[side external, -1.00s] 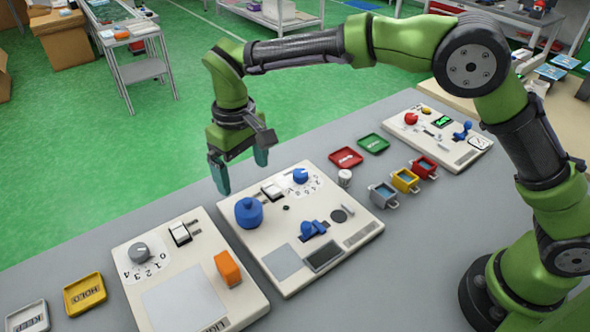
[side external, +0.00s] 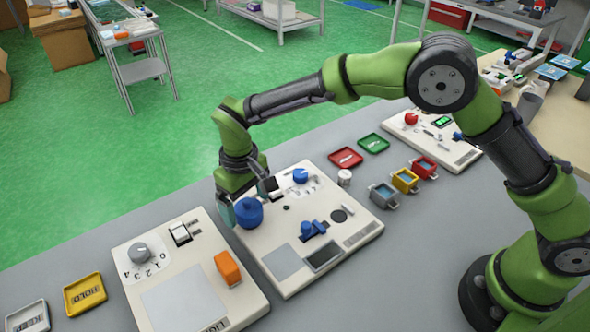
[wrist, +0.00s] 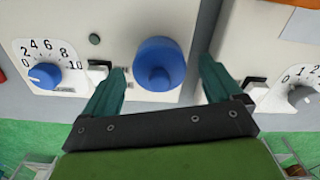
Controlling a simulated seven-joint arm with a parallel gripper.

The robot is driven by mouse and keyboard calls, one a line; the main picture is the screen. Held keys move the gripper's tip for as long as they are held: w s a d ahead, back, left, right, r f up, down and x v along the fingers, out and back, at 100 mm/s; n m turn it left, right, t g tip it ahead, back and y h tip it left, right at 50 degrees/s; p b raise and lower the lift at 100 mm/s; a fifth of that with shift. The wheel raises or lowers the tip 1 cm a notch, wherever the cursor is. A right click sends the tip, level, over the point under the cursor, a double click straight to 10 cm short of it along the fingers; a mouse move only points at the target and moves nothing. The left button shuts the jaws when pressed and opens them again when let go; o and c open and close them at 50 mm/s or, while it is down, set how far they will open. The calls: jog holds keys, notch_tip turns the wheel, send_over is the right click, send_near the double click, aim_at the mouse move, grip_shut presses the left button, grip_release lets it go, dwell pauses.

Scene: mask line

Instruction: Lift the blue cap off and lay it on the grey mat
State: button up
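The blue cap (side external: 249,213) sits on the back left part of the middle white panel (side external: 345,262). It is round with a small knob on top, and it also shows in the wrist view (wrist: 158,64). My gripper (side external: 242,212) is low at the cap. In the wrist view my gripper (wrist: 161,75) is open, with one teal finger on each side of the cap and a gap to both. The grey mat (side external: 283,262) is a flat square on the front left of the same panel, bare.
On the same panel are a blue dial (side external: 300,176), a blue lever (side external: 313,229) and a dark screen (side external: 324,256). A left panel (side external: 190,275) carries an orange block (side external: 228,268). Red and green trays and small coloured bins stand to the right.

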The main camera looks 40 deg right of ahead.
jog(key=c, duration=1)
jog(key=shift+c, duration=0.2)
jog(key=shift+r, duration=0.15)
